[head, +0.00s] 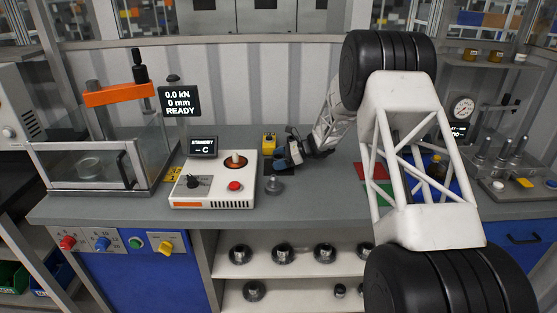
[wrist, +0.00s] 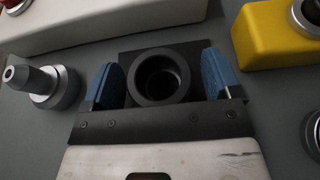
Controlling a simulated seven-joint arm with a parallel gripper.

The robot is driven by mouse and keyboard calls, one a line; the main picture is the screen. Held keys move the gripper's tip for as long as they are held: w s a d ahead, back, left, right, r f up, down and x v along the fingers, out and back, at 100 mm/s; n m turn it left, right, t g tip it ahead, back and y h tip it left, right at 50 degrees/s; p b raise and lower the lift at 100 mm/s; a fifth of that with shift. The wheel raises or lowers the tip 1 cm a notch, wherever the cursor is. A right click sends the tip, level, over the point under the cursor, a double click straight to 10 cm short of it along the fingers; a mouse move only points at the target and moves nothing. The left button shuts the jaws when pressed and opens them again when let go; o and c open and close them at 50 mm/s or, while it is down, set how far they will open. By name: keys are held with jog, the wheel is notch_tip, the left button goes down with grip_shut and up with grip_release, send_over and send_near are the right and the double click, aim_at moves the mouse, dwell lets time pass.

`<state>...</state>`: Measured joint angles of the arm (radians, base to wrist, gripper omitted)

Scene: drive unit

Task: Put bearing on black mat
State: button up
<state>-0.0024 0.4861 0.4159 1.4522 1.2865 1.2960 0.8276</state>
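In the wrist view a dark, hollow, ring-shaped part (wrist: 160,77) stands upright on a black square (wrist: 135,53). It looks like the bearing on the black mat, but dark on dark makes this hard to be sure of. My gripper (wrist: 163,82) has its blue fingertips on either side of the ring, with a narrow gap seen at each side, so it looks open. In the head view my gripper (head: 281,160) is low over the bench beside the control box; the ring is hidden or too small there.
A grey stemmed part (wrist: 50,85) stands beside the left finger; it also shows in the head view (head: 273,186). A yellow block (wrist: 262,38) stands close to the right. The white control box (head: 214,184) is nearby. Red and green mats (head: 378,172) lie right, partly behind my arm.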

jog(key=shift+r, duration=0.1)
jog(key=shift+d+r, duration=0.1)
jog(key=shift+d, duration=0.05)
jog(key=v, duration=1.1)
jog(key=shift+d+r, duration=0.1)
jog(key=shift+d, duration=0.25)
dwell(0.5)
jog(key=s+r+n+h, duration=0.25)
jog(key=s+r, duration=0.35)
jog(key=s, duration=0.4)
jog(key=s+r+n+h, duration=0.25)
jog(key=s+r, duration=0.35)
jog(key=s, duration=0.4)
jog(key=s+r+n+h, duration=0.2)
jog(key=s+r+n, duration=0.3)
jog(key=s, duration=0.6)
jog(key=s+d+n+t+h, duration=0.1)
jog(key=s+d+n+h, duration=0.2)
jog(key=s, duration=1.3)
jog(key=s+d+n+t+h, duration=0.1)
jog(key=s+d+n+h, duration=0.2)
jog(key=s, duration=1.3)
jog(key=shift+s+n+t+h, duration=0.25)
jog(key=shift+n+t+h, duration=0.05)
jog(key=shift+n, duration=0.6)
